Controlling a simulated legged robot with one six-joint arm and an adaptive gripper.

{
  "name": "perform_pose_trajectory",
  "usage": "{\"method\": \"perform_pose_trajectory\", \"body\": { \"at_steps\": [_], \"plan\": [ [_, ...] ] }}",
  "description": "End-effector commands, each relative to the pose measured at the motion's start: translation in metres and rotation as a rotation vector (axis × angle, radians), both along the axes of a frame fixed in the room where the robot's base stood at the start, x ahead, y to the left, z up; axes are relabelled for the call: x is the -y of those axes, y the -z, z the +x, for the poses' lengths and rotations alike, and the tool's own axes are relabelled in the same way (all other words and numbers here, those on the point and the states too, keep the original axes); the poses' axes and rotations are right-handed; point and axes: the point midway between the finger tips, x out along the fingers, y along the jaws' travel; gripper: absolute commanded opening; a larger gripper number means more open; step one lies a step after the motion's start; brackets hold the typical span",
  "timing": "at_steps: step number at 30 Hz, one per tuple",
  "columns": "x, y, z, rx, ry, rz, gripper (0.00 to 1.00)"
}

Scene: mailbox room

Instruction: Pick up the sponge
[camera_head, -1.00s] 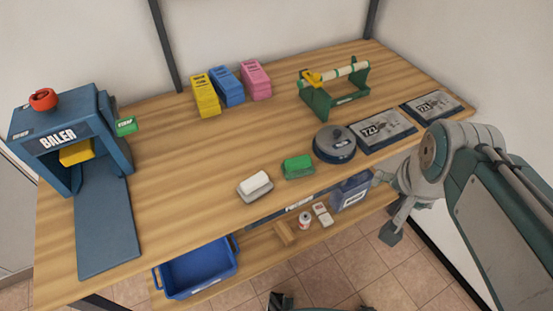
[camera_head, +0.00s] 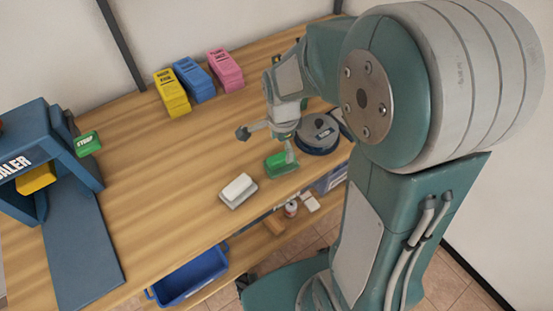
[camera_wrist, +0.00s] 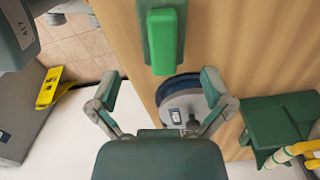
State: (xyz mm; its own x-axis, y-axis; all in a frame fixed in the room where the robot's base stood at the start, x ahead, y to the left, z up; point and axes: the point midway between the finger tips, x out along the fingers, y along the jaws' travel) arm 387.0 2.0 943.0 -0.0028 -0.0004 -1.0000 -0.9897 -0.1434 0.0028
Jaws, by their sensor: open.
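My gripper (camera_head: 266,145) is open and empty above the table, beside and over the green block; one finger overlaps the block in the head view. In the wrist view, my open fingers (camera_wrist: 158,84) have the green block (camera_wrist: 162,38) ahead of them, above the gap in the picture. Contact is not visible.
A round grey device (camera_head: 317,133) stands just right of the green block and shows between my fingers. Yellow, blue (camera_head: 193,80) and pink boxes stand at the back. A blue baler (camera_head: 50,150) is at left. A blue bin (camera_head: 190,277) sits below. The table's middle is clear.

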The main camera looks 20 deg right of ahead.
Motion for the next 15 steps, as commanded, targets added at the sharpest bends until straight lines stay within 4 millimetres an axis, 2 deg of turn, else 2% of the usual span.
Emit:
{"method": "perform_pose_trajectory", "body": {
  "at_steps": [3,8,15],
  "plan": [
    [-0.001,0.015,0.000,-0.001,-0.001,0.000,1.00],
    [-0.001,0.028,0.001,-0.002,-0.002,-0.001,1.00],
    [0.000,0.063,0.003,-0.003,-0.002,0.000,1.00]
  ]
}}
